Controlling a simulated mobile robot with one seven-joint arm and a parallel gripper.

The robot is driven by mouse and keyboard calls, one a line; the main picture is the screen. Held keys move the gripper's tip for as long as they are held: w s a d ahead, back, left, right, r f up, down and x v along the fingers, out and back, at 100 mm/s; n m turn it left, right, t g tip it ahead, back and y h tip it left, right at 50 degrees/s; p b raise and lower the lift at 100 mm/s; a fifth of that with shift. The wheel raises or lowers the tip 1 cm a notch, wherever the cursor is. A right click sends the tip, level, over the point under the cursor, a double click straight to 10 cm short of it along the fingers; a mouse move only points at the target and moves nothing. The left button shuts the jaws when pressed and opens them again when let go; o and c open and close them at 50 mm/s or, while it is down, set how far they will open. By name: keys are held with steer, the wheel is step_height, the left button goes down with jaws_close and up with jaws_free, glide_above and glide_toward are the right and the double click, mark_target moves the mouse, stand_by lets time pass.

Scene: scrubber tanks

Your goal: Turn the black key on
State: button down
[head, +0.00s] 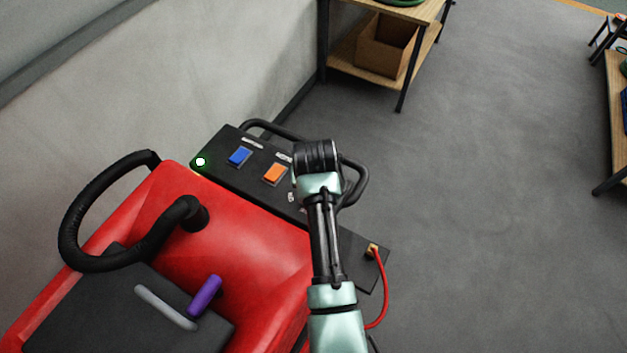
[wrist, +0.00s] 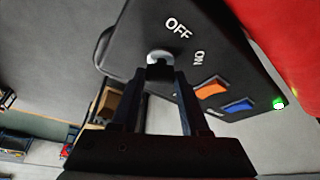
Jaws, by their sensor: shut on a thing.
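The black control panel (head: 222,150) of a red scrubber machine shows in the head view, and the panel (wrist: 135,40) fills the top of the wrist view. The black key (wrist: 160,72) sits at a round silver-grey lock (wrist: 160,56) beside the white OFF and ON labels. My gripper (wrist: 161,76) is shut on the key, with a finger on either side. The fingers partly cover the key, so I cannot tell which way it is turned. In the head view my arm hides the key and the fingertips.
A blue switch (head: 239,157), an orange switch (head: 275,174) and a lit green lamp (head: 200,162) are on the panel. A black steering handle (head: 75,215) and a red cable (head: 382,290) are nearby. A wooden shelf (head: 425,55) stands behind.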

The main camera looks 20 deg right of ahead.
steer(key=shift+w+r, duration=0.1)
stand_by(0.3)
steer(key=shift+c, duration=2)
jaws_free()
steer(key=b+v, duration=0.3)
steer(key=v, duration=1)
